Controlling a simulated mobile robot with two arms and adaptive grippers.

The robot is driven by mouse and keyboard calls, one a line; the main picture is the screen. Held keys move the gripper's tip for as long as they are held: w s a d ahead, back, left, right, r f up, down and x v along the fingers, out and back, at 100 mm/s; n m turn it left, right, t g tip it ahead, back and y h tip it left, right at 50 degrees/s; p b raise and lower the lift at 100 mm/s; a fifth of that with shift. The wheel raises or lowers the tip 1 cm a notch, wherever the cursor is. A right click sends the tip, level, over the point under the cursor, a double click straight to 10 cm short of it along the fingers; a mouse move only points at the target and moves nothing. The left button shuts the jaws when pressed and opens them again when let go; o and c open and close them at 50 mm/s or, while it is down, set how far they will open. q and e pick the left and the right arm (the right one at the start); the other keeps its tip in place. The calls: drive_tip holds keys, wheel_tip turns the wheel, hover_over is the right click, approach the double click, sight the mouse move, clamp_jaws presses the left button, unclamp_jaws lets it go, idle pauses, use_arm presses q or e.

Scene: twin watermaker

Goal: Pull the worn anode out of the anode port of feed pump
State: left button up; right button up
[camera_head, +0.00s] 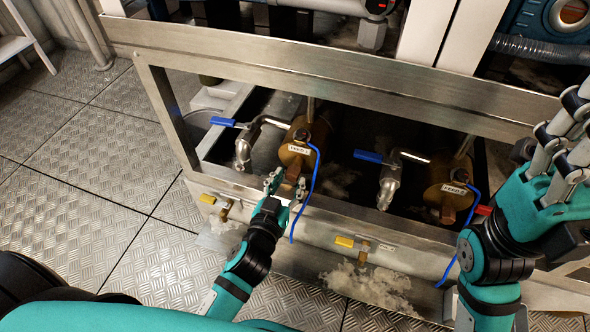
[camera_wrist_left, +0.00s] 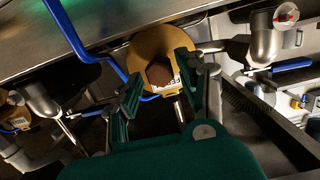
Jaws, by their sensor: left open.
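The near-left feed pump (camera_head: 296,134) is a brass-coloured cylinder with a white label, inside the steel frame. In the left wrist view, its yellow round face (camera_wrist_left: 130,56) carries a dark brown hex-headed plug, the worn anode (camera_wrist_left: 159,73), seated in the port. My left gripper (camera_head: 286,184) is open just in front of the pump face. In the left wrist view, my left gripper's fingers (camera_wrist_left: 158,84) stand on either side of the anode with gaps; contact does not show. My right gripper (camera_head: 562,135) is raised at the right, fingers spread, apart from the pumps.
A second brass pump (camera_head: 447,192) stands to the right. Blue-handled valves (camera_head: 243,148) (camera_head: 388,184) stand beside the pumps. The steel frame rail (camera_head: 330,79) crosses above; the plated floor (camera_head: 95,195) at left is clear.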

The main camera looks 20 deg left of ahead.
sight(295, 170)
use_arm(q)
drive_tip(key=shift+w+d+f+b, duration=0.1)
drive_tip(key=shift+w+f+b, duration=0.1)
drive_tip(key=shift+w, duration=1.05)
drive_tip(key=shift+w+f+b, duration=0.1)
drive_tip(key=shift+w+f, duration=0.1)
drive_tip(key=shift+w, duration=1)
drive_tip(key=c, duration=0.8)
drive_tip(key=o, duration=0.8)
drive_tip(key=s+r+p, duration=0.1)
drive_tip(key=s+r, duration=0.1)
drive_tip(key=s, duration=1.5)
drive_tip(key=shift+a+r, duration=0.35)
